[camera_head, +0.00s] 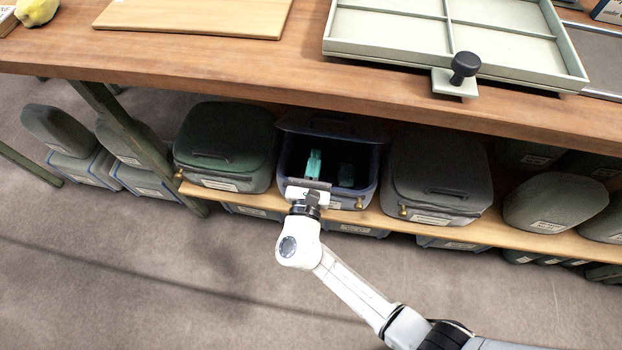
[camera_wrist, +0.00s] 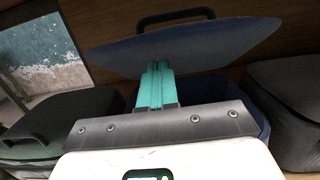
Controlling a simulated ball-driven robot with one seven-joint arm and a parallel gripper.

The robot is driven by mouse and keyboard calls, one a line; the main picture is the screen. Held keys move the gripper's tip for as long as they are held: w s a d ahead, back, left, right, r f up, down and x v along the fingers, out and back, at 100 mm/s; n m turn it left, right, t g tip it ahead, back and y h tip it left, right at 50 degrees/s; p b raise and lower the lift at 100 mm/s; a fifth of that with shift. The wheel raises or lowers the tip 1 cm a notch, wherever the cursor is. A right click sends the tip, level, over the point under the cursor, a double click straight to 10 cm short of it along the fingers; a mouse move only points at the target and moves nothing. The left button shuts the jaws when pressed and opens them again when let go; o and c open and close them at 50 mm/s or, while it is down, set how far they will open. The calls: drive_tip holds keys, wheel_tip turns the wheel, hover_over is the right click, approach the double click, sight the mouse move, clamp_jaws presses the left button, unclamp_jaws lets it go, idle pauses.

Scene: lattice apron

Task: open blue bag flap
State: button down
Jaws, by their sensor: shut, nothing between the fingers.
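The blue bag (camera_head: 368,190) stands on the low shelf between a green bag and a grey bag, and its inside shows. Its dark blue flap (camera_head: 330,125) is raised at the back, under the table edge. In the wrist view the flap (camera_wrist: 200,45) stands tilted up beyond my fingers, with its dark handle on top. My gripper (camera_head: 314,158) has its teal fingers shut and empty, over the bag's opening. In the wrist view the fingertips (camera_wrist: 157,66) overlap the flap's lower edge; I cannot tell whether they touch it.
The green bag (camera_head: 225,145) is close on the left and the grey bag (camera_head: 435,170) close on the right, both closed. The wooden tabletop (camera_head: 250,55) overhangs the shelf. A pale divided tray (camera_head: 455,72) lies on it. Open floor (camera_head: 150,270) lies in front.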

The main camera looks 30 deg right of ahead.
sight(320, 130)
drive_tip(key=shift+w+d+r, duration=0.25)
drive_tip(key=shift+w+r, duration=0.05)
drive_tip(key=shift+r, duration=0.15)
drive_tip(key=shift+w+d+r, duration=0.25)
drive_tip(key=shift+r, duration=0.2)
drive_tip(key=shift+r, duration=0.1)
